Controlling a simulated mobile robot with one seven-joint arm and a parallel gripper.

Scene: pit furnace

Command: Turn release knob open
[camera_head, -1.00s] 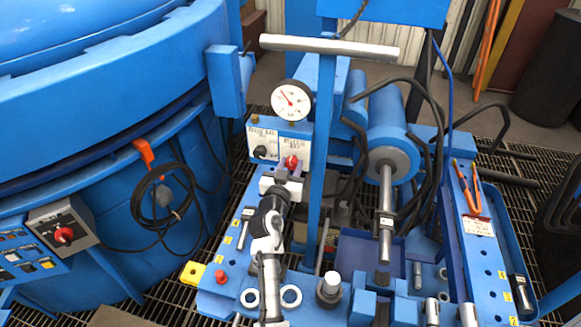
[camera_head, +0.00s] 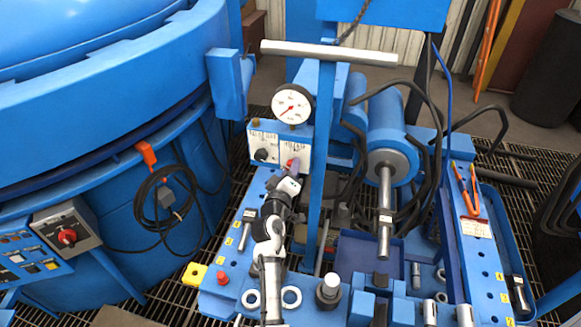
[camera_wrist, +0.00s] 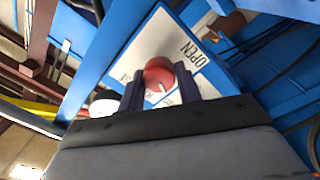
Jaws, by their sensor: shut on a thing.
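The red release knob (camera_wrist: 157,72) sits on a white label panel (camera_wrist: 145,45) and lies between the two dark fingers of my gripper (camera_wrist: 160,90). My gripper is shut on it, and a pale mark shows on its face. The word OPEN stands on the panel to the knob's upper right in the wrist view. The panel looks tilted there. In the head view my gripper (camera_head: 291,172) is turned at a slant and largely hides the knob (camera_head: 293,163). The label plate (camera_head: 278,138) behind it is partly covered.
A pressure gauge (camera_head: 292,105) stands above the plate, its needle pointing down-left. A dark knob (camera_head: 261,155) sits left of the red one. A blue upright post (camera_head: 322,180) rises close to the right of my arm. A large blue vessel (camera_head: 100,110) stands left.

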